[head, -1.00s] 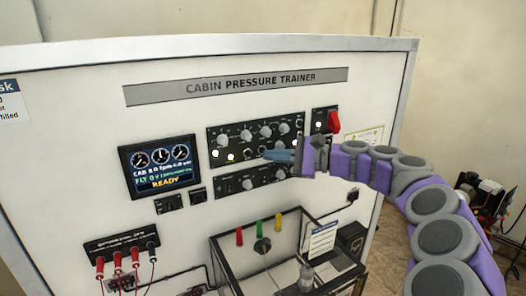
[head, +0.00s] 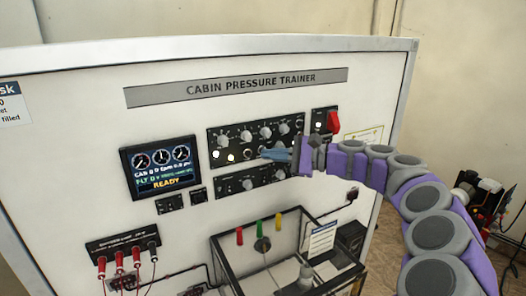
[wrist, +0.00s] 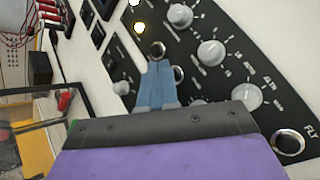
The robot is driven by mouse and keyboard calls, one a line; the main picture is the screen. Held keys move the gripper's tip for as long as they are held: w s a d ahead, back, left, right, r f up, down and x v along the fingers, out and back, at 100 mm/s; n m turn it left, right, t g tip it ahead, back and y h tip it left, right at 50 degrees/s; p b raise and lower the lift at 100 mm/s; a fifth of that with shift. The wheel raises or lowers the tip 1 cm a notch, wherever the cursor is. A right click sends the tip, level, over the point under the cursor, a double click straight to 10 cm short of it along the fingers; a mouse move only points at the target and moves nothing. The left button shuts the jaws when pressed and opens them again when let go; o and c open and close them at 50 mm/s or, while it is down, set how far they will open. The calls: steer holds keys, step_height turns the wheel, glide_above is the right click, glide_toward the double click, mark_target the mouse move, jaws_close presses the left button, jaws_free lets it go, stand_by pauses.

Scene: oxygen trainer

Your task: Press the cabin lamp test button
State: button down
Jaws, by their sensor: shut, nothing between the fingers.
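The upper black control panel (head: 276,128) carries grey knobs and two lit lamps, one white (head: 215,155) and one yellowish (head: 231,157). In the wrist view a dark round button with a pale rim (wrist: 157,48) lies just past the tips of my gripper (wrist: 157,66). The blue fingers are together and empty. In the head view my gripper (head: 266,154) points left along the panel's lower edge. Contact with the button cannot be told. No lamp test label can be read.
A lower black panel (head: 247,182) sits just beneath my gripper. A red switch cover (head: 333,121) is at upper right. A display (head: 161,166) reads READY. A clear-sided box (head: 215,243) juts out below. Red plugs (head: 118,262) sit at lower left.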

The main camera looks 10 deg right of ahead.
steer(key=shift+w+a+p, duration=0.15)
steer(key=shift+w+p, duration=0.25)
steer(key=shift+p, duration=0.05)
stand_by(0.5)
steer(key=shift+s, duration=0.1)
steer(key=shift+s+d, duration=0.2)
steer(key=shift+s, duration=0.5)
steer(key=shift+s+d+b, duration=0.2)
steer(key=shift+s+d, duration=0.1)
steer(key=shift+s, duration=0.5)
steer(key=shift+s+d+b, duration=0.2)
steer(key=shift+s+d, duration=0.05)
steer(key=shift+s, duration=0.5)
steer(key=shift+s+d+b, duration=0.2)
steer(key=shift+s+d, duration=0.1)
steer(key=shift+s, duration=0.5)
steer(key=shift+a, duration=0.1)
